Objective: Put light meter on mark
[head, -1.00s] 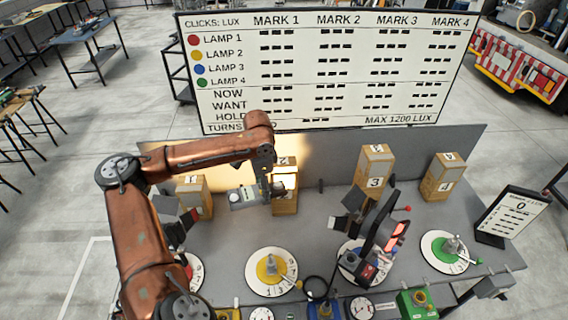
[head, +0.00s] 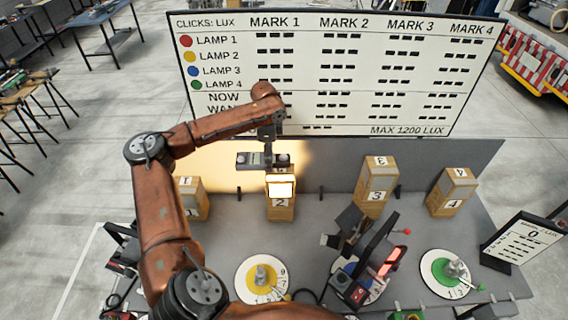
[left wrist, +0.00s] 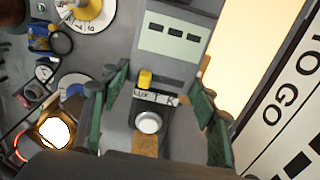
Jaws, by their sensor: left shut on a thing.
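The grey light meter (head: 250,160) has a pale display and is held by my left gripper (head: 268,152) at the top of the wooden mark block 2 (head: 280,210). In the left wrist view the meter (left wrist: 172,70) lies between the green-padded fingers of my left gripper (left wrist: 160,115). It shows a display, a yellow button and a white dome. A strip of wood shows below the dome. The meter and arm hide the block's top, so I cannot tell whether they touch. A bright patch lies on the block's front. My right gripper is not in view.
Mark blocks 1 (head: 190,208), 3 (head: 376,185) and 4 (head: 452,192) stand along the back of the grey table. Yellow (head: 262,278) and green (head: 452,270) dials lie in front. A dark lamp-like device (head: 375,262) with red strips stands at right. A large board (head: 340,75) stands behind.

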